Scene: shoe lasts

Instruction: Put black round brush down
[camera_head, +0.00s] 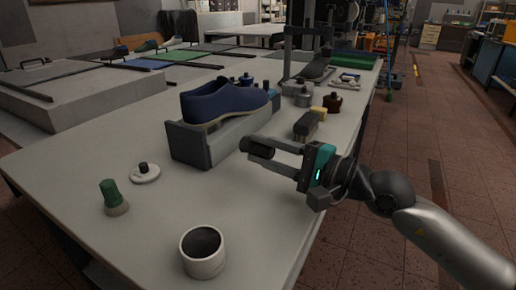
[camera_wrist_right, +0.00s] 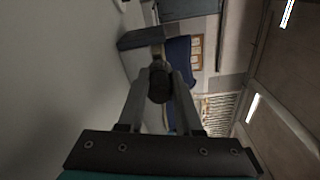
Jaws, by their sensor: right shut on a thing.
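My right gripper (camera_head: 258,150) reaches in from the right and is above the table (camera_head: 150,235), in front of the shoe stand. It is shut on the black round brush, whose dark round end (camera_wrist_right: 160,86) shows between the two fingers in the right wrist view. The brush appears clear of the tabletop, though the gap is hard to judge. My left gripper is not in view.
A blue shoe (camera_head: 222,101) rests on a grey stand (camera_head: 188,145) behind the gripper. A white cup (camera_head: 203,262), a green-handled brush (camera_head: 112,194) and a white dish with a black knob (camera_head: 145,174) stand in front and left. A dark block brush (camera_head: 306,125) lies behind the gripper.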

